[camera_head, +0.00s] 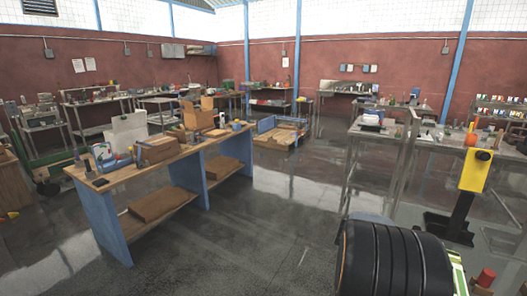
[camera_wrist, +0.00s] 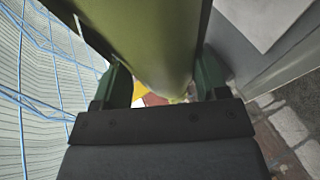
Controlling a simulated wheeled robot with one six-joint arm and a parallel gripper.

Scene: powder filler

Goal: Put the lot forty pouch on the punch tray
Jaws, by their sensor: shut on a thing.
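My gripper (camera_wrist: 160,82) shows in the wrist view, its two dark green fingers on either side of a smooth olive-green thing (camera_wrist: 150,35). It is shut on this thing, which runs up out of the top of the picture. The thing looks rounded and pouch-like; no lot label on it can be read, so I cannot tell if it is the lot forty pouch. In the head view my gripper is not clearly seen. I cannot pick out the punch tray in either view.
A wooden bench with blue legs (camera_head: 102,225) bears boxes and small items at left. A metal table (camera_head: 365,130) with small goods stands at right, near a yellow post-mounted unit (camera_head: 474,170). A blue-edged pallet (camera_head: 268,125) lies on the floor. The middle floor is clear.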

